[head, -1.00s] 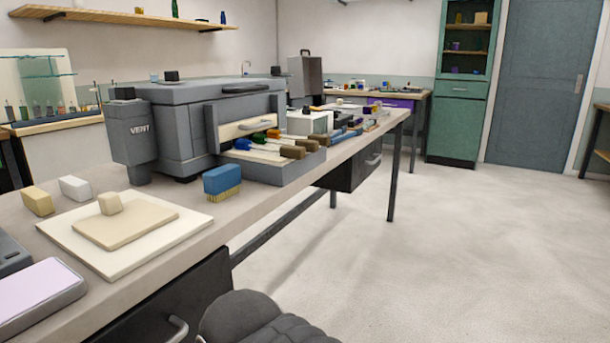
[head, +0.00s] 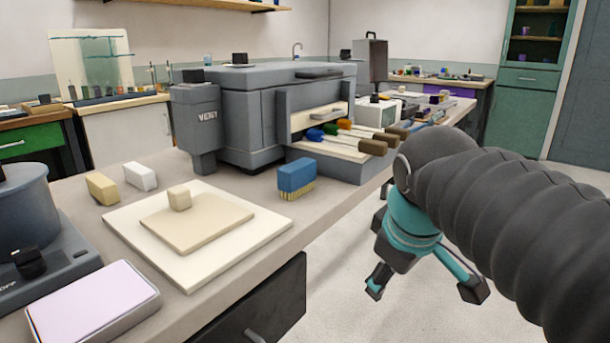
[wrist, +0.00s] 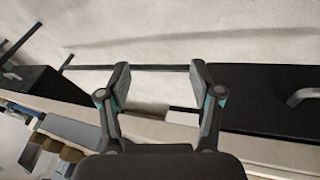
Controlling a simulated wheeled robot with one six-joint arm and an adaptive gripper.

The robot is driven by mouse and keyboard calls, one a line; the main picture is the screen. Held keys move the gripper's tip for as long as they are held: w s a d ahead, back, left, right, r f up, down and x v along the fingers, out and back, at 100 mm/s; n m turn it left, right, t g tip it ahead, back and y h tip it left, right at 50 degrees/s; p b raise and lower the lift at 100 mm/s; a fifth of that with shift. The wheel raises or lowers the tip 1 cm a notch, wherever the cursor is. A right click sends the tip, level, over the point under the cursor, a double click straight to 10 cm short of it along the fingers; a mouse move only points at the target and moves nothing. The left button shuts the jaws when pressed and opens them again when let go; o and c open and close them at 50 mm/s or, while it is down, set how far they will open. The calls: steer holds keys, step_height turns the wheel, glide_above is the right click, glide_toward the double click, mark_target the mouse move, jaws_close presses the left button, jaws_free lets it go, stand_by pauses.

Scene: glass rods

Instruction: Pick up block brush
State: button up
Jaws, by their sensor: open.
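The block brush (head: 296,177) has a blue block on top and tan bristles below. It stands on the bench near the front edge in the head view, between the cream boards and the grey tool tray. My gripper (head: 422,285) is open and empty. In the head view it hangs over the floor in front of the bench, to the right of the brush and apart from it. In the wrist view the two fingers of my gripper (wrist: 160,88) are spread, with the bench edge and floor beyond them. I cannot make out the brush in the wrist view.
A cream board (head: 240,262) carries a smaller board and a beige block (head: 180,200). Two sponge-like blocks (head: 103,188) lie behind it. A grey furnace (head: 250,115) and a tray of handled tools (head: 335,163) stand behind the brush. A drawer front (head: 262,310) lies below the bench edge.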

steer(key=w+a+r+n+g+h, duration=0.1)
steer(key=w+a+r+n, duration=0.7)
steer(key=w+r+n, duration=0.5)
steer(key=n+h+p, duration=0.1)
steer(key=n+p, duration=0.1)
steer(key=n, duration=0.6)
glide_toward(297, 164)
steer(key=x, duration=0.7)
steer(key=shift+w+a+f, duration=0.1)
steer(key=shift+a+f, duration=0.25)
steer(key=shift+f, duration=0.1)
steer(key=shift+d+x, duration=0.25)
steer(key=shift+x, duration=1.05)
steer(key=shift+d+x, duration=0.25)
steer(key=shift+x, duration=1)
steer(key=shift+c, duration=0.2)
jaws_close()
